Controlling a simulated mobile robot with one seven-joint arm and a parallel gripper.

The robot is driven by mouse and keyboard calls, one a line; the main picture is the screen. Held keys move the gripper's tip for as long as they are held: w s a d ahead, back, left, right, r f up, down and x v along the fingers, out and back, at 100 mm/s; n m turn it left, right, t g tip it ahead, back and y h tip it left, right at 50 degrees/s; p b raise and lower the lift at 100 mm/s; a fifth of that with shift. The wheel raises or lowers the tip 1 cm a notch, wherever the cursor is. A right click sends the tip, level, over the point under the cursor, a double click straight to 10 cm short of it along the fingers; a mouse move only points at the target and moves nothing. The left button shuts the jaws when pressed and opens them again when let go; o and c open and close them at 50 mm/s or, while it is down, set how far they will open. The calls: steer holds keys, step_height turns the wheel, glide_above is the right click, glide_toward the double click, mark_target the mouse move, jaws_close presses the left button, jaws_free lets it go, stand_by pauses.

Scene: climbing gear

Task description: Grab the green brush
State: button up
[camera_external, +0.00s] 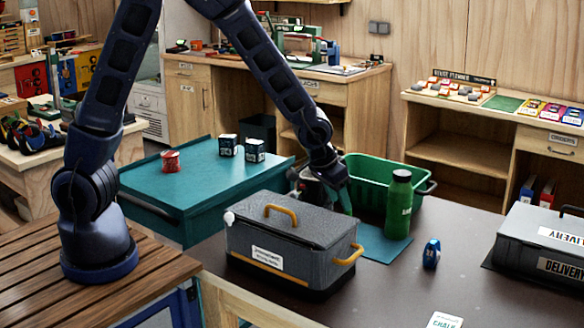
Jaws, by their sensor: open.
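My gripper (322,190) is low behind the grey lidded box, at the left end of the green basket. Its fingers are dark and partly hidden by the box, and I see nothing held in them. A narrow green piece (345,201) shows right beside the gripper, between the box and the basket. It may be the green brush, but it is too small and too covered to be sure. No other brush can be made out.
The grey box (290,240) with orange handles stands in front of my gripper. A green bottle (399,205) stands upright on a teal mat (385,245), before the green basket (372,172). A small blue object (431,254) and a grey delivery case (545,240) are to the right.

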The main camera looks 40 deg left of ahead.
steer(key=shift+x, duration=3.65)
steer(key=shift+d+r, duration=0.1)
steer(key=shift+d, duration=0.1)
jaws_close()
